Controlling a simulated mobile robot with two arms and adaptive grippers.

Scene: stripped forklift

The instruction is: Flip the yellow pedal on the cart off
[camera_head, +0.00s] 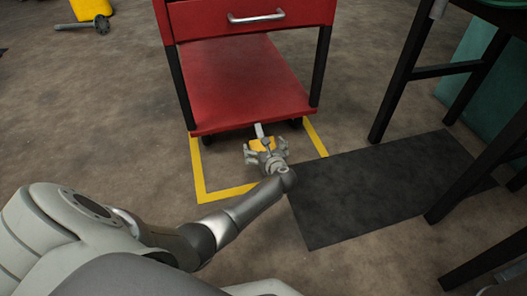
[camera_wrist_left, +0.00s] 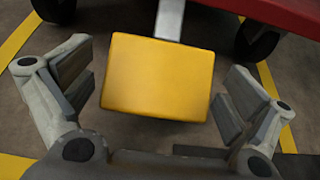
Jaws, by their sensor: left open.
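The red cart (camera_head: 244,84) stands ahead of me, with a drawer at the top and a flat lower shelf. The yellow pedal (camera_head: 262,144) sticks out from under its near edge on a grey metal bar. In the left wrist view the pedal (camera_wrist_left: 157,77) fills the middle as a flat yellow plate. My left gripper (camera_head: 266,152) is at the pedal, partly covering it in the head view. Its two fingers (camera_wrist_left: 158,92) are open, one on each side of the pedal, with gaps on both sides. My right gripper is not in view.
Black cart wheels (camera_wrist_left: 257,40) are close beyond the pedal. Yellow floor tape (camera_head: 228,193) frames the cart. A dark mat (camera_head: 385,185) lies to the right, beside a black-legged table (camera_head: 400,75).

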